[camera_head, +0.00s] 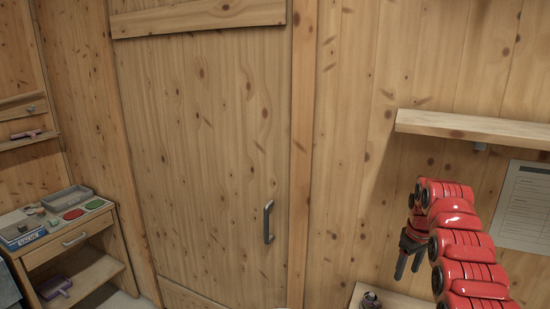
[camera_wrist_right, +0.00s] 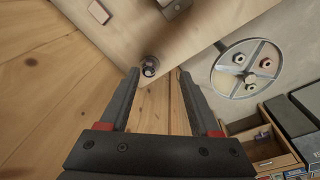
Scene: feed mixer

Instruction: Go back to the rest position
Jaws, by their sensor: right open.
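My right gripper (camera_head: 409,262) hangs from my red right arm at the right of the head view, pointing down in front of the wooden wall. In the right wrist view the right gripper (camera_wrist_right: 160,85) has its two dark fingers apart with nothing between them. A small dark round object (camera_wrist_right: 150,66) lies on a pale wooden surface beyond the fingertips, not touching them. My left gripper does not show in either view.
A wooden door with a grey handle (camera_head: 268,222) fills the middle. A wall shelf (camera_head: 470,127) and a paper sheet (camera_head: 524,207) are near my right arm. A small cabinet (camera_head: 68,250) with trays stands left.

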